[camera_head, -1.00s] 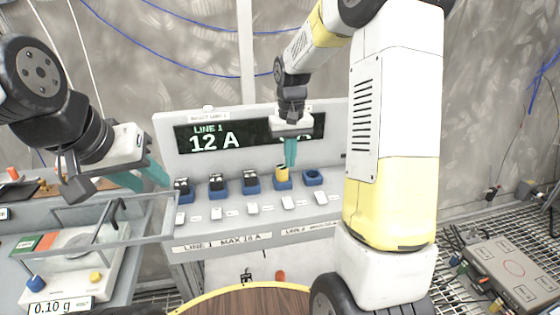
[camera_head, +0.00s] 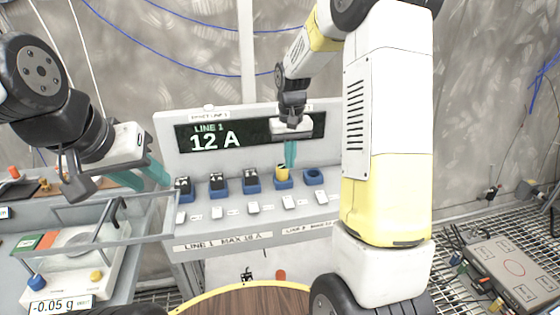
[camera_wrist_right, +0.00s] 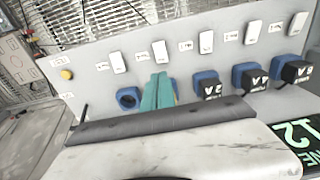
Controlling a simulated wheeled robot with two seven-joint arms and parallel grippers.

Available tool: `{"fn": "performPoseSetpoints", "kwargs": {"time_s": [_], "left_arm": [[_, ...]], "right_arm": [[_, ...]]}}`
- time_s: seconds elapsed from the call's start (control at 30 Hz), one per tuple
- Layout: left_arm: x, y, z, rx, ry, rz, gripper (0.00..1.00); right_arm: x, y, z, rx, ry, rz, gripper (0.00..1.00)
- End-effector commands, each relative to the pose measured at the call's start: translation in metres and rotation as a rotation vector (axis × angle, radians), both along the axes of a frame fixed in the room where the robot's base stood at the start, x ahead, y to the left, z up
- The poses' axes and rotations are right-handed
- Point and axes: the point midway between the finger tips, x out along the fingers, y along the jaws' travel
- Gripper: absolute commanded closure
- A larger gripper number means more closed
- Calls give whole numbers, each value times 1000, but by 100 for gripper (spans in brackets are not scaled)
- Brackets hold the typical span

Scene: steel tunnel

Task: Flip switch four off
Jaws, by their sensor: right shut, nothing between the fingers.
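A grey panel (camera_head: 330,222) carries a row of white rocker switches below blue sockets. The fourth switch from the left (camera_head: 290,201) sits below the socket with the yellow plug (camera_head: 282,173); in the right wrist view it is the second switch from the left (camera_wrist_right: 160,52). I cannot tell its on or off position. My right gripper (camera_head: 290,165) is shut and empty, fingertips just above or behind the yellow plug, apart from the switch. In the right wrist view its teal fingers (camera_wrist_right: 157,92) hide most of that plug. My left gripper (camera_head: 145,180) is open and empty, left of the panel.
Black plugs (camera_head: 217,181) fill the three left sockets; the rightmost socket (camera_head: 314,177) is empty. The display (camera_head: 215,138) reads LINE 1, 12 A. A scale (camera_head: 75,280) with a clear shield stands at left. A grey box (camera_head: 505,270) lies on the grating at right.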

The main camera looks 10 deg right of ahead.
Motion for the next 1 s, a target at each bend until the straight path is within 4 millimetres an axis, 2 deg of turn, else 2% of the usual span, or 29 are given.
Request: {"fn": "performPoseSetpoints", "kwargs": {"time_s": [0.3,0.5,0.7,1.0], "left_arm": [[0,0,0,0,0,0,64],[0,0,0,0,0,0,64],[0,0,0,0,0,0,64],[0,0,0,0,0,0,64]], "right_arm": [[0,0,-69,0,7,0,100],[2,0,-103,0,4,0,100],[3,0,-120,0,2,0,100],[3,0,-122,0,0,0,100]]}}
